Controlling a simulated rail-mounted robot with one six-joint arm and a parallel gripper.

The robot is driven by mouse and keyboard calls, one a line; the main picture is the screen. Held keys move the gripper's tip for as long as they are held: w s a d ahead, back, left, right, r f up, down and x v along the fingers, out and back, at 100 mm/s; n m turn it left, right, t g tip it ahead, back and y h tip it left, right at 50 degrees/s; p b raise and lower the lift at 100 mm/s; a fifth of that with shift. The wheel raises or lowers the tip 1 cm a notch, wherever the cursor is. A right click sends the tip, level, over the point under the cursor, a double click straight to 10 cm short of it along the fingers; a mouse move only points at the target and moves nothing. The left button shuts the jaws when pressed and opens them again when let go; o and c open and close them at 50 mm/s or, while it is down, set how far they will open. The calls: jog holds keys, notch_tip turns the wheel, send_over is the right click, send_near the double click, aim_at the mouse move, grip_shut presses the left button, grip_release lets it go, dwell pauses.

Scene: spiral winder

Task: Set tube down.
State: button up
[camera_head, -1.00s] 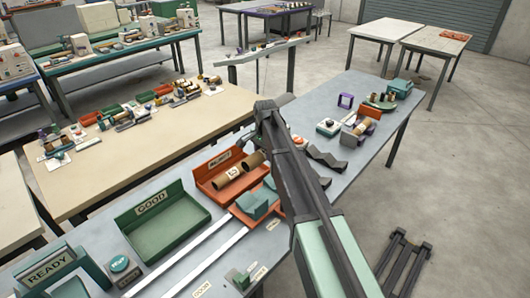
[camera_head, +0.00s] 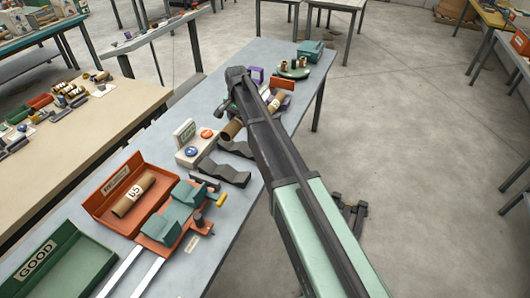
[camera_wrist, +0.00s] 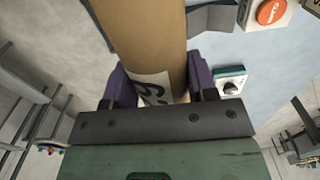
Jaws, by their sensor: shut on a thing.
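My gripper (camera_wrist: 160,90) is shut on a brown cardboard tube (camera_wrist: 145,35), its purple fingers on either side. A white label with dark print shows on the tube near the fingers. In the head view the held tube (camera_head: 231,129) is tilted, beside the dark grey V-shaped rests (camera_head: 225,172); my arm hides most of the gripper there. Part of a dark rest (camera_wrist: 212,18) also shows right of the tube in the wrist view. I cannot tell whether the tube touches a rest. Another tube, labelled 65 (camera_head: 133,195), lies in the orange tray (camera_head: 100,203).
A white panel with red and blue buttons (camera_head: 198,150) stands left of the rests. A teal-and-orange fixture on rails (camera_head: 172,220) and a green GOOD tray (camera_head: 75,270) lie nearer. A tube on a purple and red holder (camera_head: 275,100) sits beyond my arm.

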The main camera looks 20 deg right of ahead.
jog(key=shift+w+d, duration=0.1)
jog(key=shift+d, duration=0.15)
jog(key=shift+a, duration=0.15)
jog(key=f+b, duration=2)
jog(key=shift+s+a+f+b, duration=0.15)
jog(key=shift+s+f+b, duration=0.05)
jog(key=shift+f+b, duration=0.2)
jog(key=o, duration=0.9)
jog(key=shift+o, duration=0.2)
notch_tip(320, 180, up, 13)
jog(key=p, duration=1.3)
